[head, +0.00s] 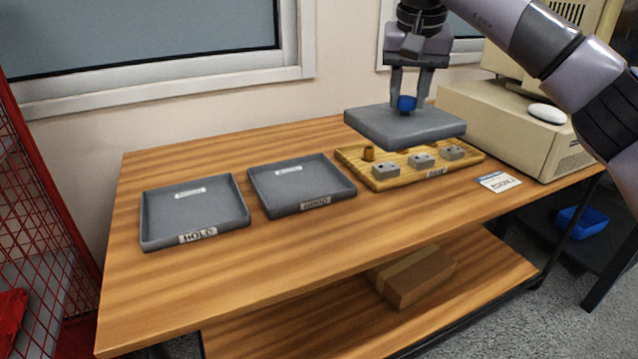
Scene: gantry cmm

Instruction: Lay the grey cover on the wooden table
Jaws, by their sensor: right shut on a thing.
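The grey cover (400,128) is a flat slab with a blue knob (407,103) on top. My right gripper (408,98) points down from above and is shut on the blue knob. It holds the cover level in the air above the back part of a yellow wooden tray. The wooden table (300,245) runs across the view, with bare wood along its front. My left gripper is not in view.
The yellow tray (383,185) holds several grey blocks and a brass-coloured piece. Two grey trays, one labelled HOLD (146,237) and another (307,210), stand left of it. A card (497,182) and a beige computer (500,125) are at right. A cardboard box (415,278) lies on the lower shelf.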

